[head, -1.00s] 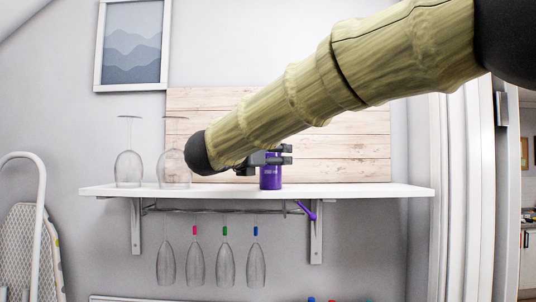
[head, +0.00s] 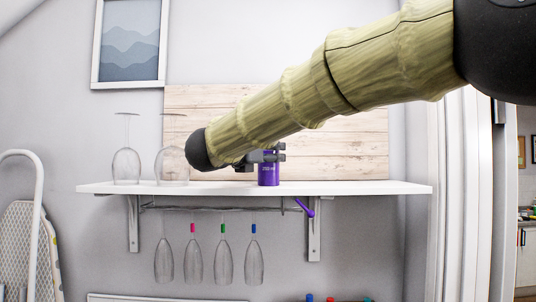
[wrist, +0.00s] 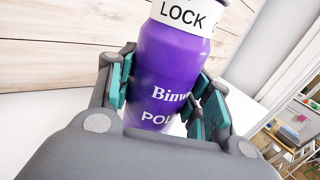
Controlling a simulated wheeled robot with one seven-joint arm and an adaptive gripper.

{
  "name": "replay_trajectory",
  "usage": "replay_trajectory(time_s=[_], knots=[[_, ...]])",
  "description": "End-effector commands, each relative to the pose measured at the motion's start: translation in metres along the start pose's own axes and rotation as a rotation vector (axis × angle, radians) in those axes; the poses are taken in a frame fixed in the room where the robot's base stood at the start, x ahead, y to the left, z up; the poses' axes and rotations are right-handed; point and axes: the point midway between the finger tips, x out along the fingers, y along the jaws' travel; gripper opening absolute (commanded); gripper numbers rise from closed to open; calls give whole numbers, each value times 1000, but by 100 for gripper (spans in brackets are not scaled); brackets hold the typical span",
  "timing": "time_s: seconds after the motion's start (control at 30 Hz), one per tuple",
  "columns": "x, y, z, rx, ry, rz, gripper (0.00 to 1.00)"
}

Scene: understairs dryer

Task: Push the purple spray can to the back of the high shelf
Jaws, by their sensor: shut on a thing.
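The purple spray can (head: 269,174) stands upright on the white high shelf (head: 350,188), right of the shelf's middle. My gripper (head: 275,153) reaches it from the left, and its fingers are closed around the can. In the wrist view the can (wrist: 168,70) sits between the teal pads of my gripper (wrist: 163,95), with a white "LOCK" band near its top. The upper part of the can is hidden behind my gripper and arm in the head view.
Two upside-down wine glasses (head: 126,165) stand at the shelf's left end. A wooden board (head: 330,145) leans against the wall behind the can. Several glasses (head: 223,260) hang under the shelf from a rail. The shelf's right end is clear.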

Motion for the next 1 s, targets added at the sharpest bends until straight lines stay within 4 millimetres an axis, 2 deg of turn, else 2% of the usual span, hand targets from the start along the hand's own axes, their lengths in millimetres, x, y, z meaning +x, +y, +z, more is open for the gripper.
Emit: replay_trajectory(time_s=[0.6, 1.0], knots=[[23, 15, 1, 1, -1, 0, 17], [26, 17, 1, 1, -1, 0, 17]])
